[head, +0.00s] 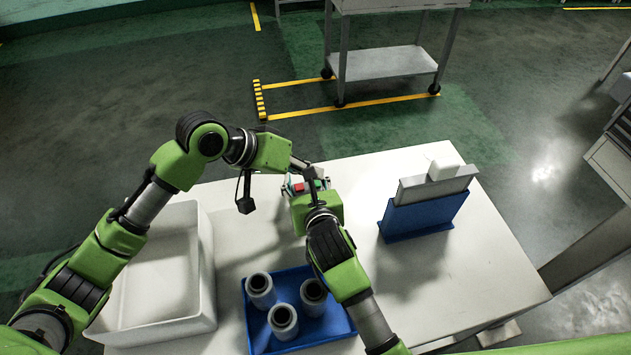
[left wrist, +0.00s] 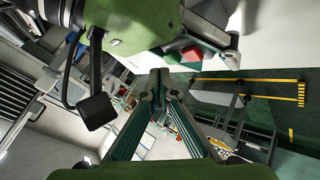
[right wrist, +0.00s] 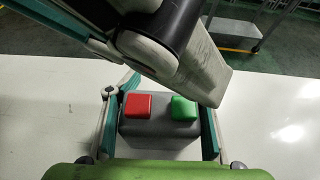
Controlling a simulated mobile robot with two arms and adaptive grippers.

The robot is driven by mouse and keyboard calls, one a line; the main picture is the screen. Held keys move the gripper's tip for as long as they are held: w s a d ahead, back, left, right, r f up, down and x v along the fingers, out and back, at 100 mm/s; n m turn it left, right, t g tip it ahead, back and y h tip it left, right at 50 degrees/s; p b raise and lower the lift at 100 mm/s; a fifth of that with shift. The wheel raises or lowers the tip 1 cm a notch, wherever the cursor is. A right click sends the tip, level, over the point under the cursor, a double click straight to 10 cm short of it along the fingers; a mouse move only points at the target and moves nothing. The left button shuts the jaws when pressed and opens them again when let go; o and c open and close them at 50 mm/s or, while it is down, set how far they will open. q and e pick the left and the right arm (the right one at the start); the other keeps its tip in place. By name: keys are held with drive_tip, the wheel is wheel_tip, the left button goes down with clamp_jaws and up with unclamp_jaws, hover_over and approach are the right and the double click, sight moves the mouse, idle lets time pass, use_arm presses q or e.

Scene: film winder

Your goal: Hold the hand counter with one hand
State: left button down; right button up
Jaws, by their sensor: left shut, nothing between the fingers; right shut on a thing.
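The hand counter (right wrist: 160,127) is a grey box with a red button (right wrist: 137,106) and a green button (right wrist: 183,108) on top. In the right wrist view it sits between the two fingers of my right gripper (right wrist: 160,130), which is shut on it. In the head view the counter (head: 307,186) is mostly hidden by my arms near the table's back edge. My left gripper (head: 312,172) is shut and empty, close by the counter. Its closed fingertips (left wrist: 160,78) show in the left wrist view. In the right wrist view it hangs just above the buttons; I cannot tell whether it touches.
A white bin (head: 206,265) stands on the left of the white table (head: 480,270). A blue tray (head: 330,338) with several grey cylinders is at the front. A blue holder (head: 425,215) with a grey plate and white block stands at right. A cart (head: 385,63) is behind.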

use_arm(q)
drive_tip(key=shift+f, duration=0.15)
drive_tip(key=shift+f, duration=0.25)
drive_tip(key=shift+f, duration=0.45)
idle(0.6)
drive_tip(key=shift+r, duration=0.85)
drive_tip(key=shift+r, duration=2.55)
